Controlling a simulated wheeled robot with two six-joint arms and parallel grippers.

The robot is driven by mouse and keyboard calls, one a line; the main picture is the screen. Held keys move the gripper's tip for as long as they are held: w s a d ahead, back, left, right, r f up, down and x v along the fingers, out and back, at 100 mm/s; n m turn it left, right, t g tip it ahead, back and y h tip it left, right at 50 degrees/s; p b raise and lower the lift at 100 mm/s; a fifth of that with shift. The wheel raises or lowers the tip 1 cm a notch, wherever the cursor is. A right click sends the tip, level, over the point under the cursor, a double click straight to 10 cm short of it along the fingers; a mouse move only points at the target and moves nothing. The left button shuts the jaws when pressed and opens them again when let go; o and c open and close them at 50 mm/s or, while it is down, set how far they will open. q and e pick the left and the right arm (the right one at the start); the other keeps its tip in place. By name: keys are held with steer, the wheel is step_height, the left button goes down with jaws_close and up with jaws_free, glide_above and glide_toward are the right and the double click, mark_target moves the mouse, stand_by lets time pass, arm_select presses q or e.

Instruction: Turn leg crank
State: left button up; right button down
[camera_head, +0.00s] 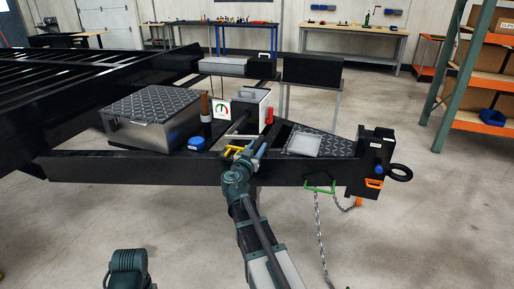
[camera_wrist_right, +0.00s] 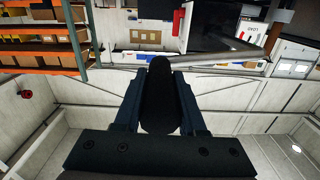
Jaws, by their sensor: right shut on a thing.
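My right arm reaches up from the bottom of the head view to the black trailer frame (camera_head: 170,166). My right gripper (camera_head: 261,147) is at the trailer tongue, in front of the white box with a gauge. In the right wrist view its two fingers are shut on a dark rounded grip, which I take to be the leg crank handle (camera_wrist_right: 160,95). A silver rod (camera_wrist_right: 215,59) runs off to the right from near the top of this grip. The crank's lower end and the leg are hidden or not clear. A dark teal part of my left arm shows at the bottom left; its gripper does not show.
A silver toolbox (camera_head: 148,133) with a patterned lid, a blue-topped object (camera_head: 196,143) and a yellow handle (camera_head: 233,150) lie left of my gripper. The hitch coupler (camera_head: 372,160) is at the right, with a hanging chain (camera_head: 320,235). The floor in front is clear.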

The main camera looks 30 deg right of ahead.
stand_by(0.7)
steer(key=shift+f+m+b, duration=0.3)
steer(key=shift+f+b, duration=0.4)
steer(key=shift+f, duration=0.05)
step_height(320, 180, down, 10)
steer(key=w+a+m+b, duration=0.2)
steer(key=m+b, duration=0.5)
steer(key=b, duration=0.3)
steer(key=w+a+f+m+b, duration=0.2)
steer(key=w+a+f+b, duration=0.5)
steer(key=w, duration=0.3)
steer(key=shift+w+a+m, duration=0.2)
steer(key=shift+a+m, duration=0.2)
steer(key=shift+a, duration=0.3)
